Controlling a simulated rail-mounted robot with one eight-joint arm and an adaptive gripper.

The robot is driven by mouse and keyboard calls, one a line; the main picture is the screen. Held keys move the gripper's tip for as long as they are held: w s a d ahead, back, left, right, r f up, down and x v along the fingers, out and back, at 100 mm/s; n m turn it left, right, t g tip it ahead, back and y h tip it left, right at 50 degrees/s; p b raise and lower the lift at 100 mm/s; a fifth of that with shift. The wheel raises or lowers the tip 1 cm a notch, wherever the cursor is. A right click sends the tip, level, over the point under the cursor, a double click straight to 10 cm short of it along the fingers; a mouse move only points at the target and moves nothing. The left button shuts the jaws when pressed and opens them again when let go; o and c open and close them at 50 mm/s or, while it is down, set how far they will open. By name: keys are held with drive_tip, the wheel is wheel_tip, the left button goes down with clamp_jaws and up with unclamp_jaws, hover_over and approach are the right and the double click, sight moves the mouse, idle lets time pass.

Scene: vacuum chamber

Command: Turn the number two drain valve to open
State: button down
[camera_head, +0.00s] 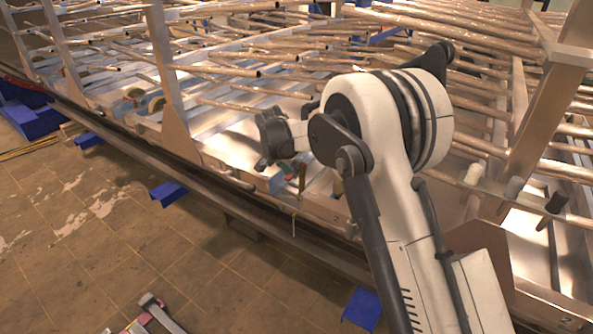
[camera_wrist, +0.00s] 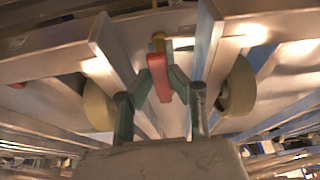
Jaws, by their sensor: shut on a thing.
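A valve handle, red in the wrist view (camera_wrist: 159,78), stands upright between my gripper's (camera_wrist: 166,76) two greenish fingers, which are shut on it. A small brass-coloured piece (camera_wrist: 158,42) shows at the handle's far end. In the head view the handle (camera_head: 302,178) is a small dark red bar at the near edge of the metal frame, below my wrist.
Pale rollers (camera_wrist: 236,87) and (camera_wrist: 98,104) sit on both sides of the fingers, with metal bars (camera_wrist: 107,45) close by. Long pipes (camera_head: 240,97) fill the frame behind. A dark rail (camera_head: 190,178) runs along its front. The tiled floor (camera_head: 110,230) is mostly clear.

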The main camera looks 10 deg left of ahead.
drive_tip(key=c, duration=1.6)
unclamp_jaws()
drive_tip(key=v, duration=1.2)
drive_tip(key=shift+s, duration=0.1)
